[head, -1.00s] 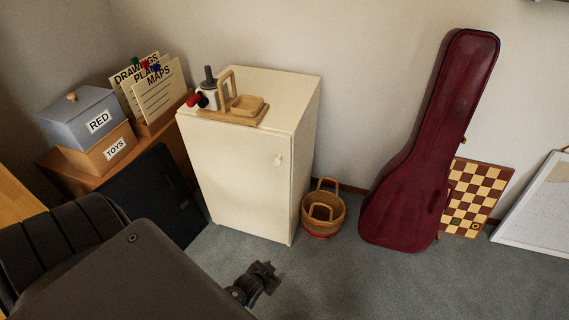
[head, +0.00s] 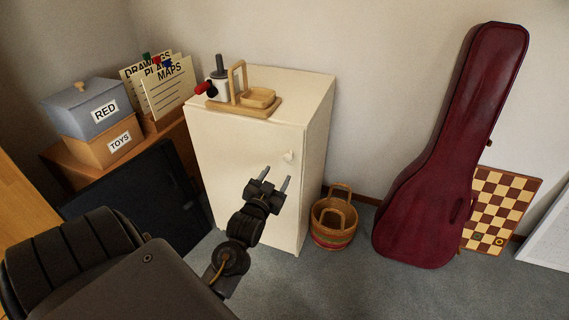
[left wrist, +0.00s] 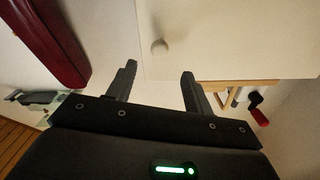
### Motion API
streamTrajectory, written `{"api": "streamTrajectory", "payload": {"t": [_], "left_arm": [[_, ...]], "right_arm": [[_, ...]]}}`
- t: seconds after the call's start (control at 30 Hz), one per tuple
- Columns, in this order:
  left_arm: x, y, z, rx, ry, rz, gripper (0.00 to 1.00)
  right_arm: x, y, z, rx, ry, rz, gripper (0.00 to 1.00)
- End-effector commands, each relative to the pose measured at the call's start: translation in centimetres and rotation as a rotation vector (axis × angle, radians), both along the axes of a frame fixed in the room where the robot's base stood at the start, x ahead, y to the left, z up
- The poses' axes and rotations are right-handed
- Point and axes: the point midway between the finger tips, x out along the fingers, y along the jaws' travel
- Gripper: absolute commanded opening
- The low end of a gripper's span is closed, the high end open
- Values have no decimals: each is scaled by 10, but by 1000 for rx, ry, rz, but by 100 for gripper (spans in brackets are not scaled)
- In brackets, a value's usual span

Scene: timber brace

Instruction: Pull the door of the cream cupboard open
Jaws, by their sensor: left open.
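The cream cupboard (head: 230,165) stands against the wall, and its door looks shut. The door has a small round cream knob (head: 288,155) near its upper right edge. The knob also shows in the left wrist view (left wrist: 159,46), beyond and between my fingertips. My left gripper (head: 275,178) is open and empty in front of the door, a little below and left of the knob in the head view. It appears apart from the knob. In the left wrist view my left gripper (left wrist: 158,72) shows both fingers spread. My right gripper is not in view.
A wooden tray (head: 262,110) with a grey and red item stands on the cupboard. A basket (head: 334,226) sits on the floor right of the cupboard, by a dark red instrument case (head: 425,190). A black panel (head: 140,205) leans at the left.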

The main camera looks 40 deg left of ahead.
Motion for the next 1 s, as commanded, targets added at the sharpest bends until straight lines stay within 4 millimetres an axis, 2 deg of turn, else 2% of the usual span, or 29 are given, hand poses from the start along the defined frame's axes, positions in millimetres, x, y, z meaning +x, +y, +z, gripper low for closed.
{"api": "streamTrajectory", "payload": {"t": [0.2,0.4,0.6,0.83,1.0], "left_arm": [[41,14,-1,0,-1,0,52],[66,23,-1,1,1,-1,52],[75,26,-1,0,1,-1,52],[75,26,-1,0,1,-1,52],[75,26,-1,0,1,-1,31]], "right_arm": [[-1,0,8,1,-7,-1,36],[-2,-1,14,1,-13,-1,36],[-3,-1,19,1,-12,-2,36],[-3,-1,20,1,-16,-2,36],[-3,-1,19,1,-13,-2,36]]}}
